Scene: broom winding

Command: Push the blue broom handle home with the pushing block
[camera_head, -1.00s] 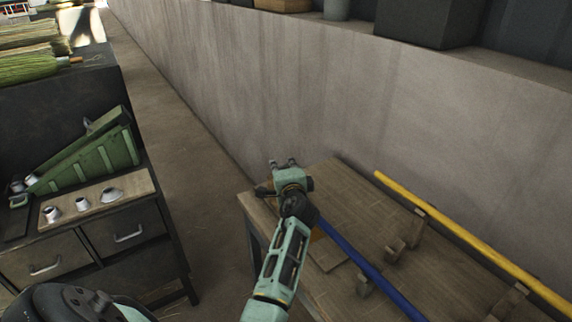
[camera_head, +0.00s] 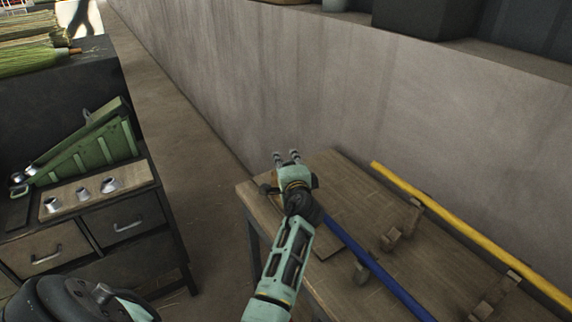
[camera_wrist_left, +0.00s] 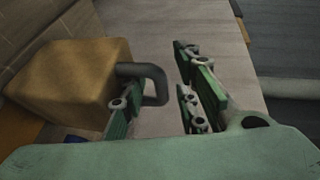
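The blue broom handle (camera_head: 374,268) lies along the wooden table, its far end hidden at my left gripper's wrist. A small blue patch (camera_wrist_left: 76,138) shows below the block in the left wrist view. The pushing block (camera_wrist_left: 72,80) is a tan-brown block with a dark U-shaped grip (camera_wrist_left: 152,76), at the left of the left wrist view. In the head view my arm mostly hides it. My left gripper (camera_head: 287,157) is open; the U-grip reaches in between its fingers (camera_wrist_left: 160,104), close to the left finger. Contact is unclear. My right gripper is not in view.
The table (camera_head: 340,175) carries wooden supports (camera_head: 402,228) and a yellow handle (camera_head: 470,234) along the wall side. A concrete wall (camera_head: 330,90) rises behind. A drawer cabinet (camera_head: 125,228) with a green rack (camera_head: 90,150) and metal ferrules (camera_head: 82,194) stands left, across a clear floor strip.

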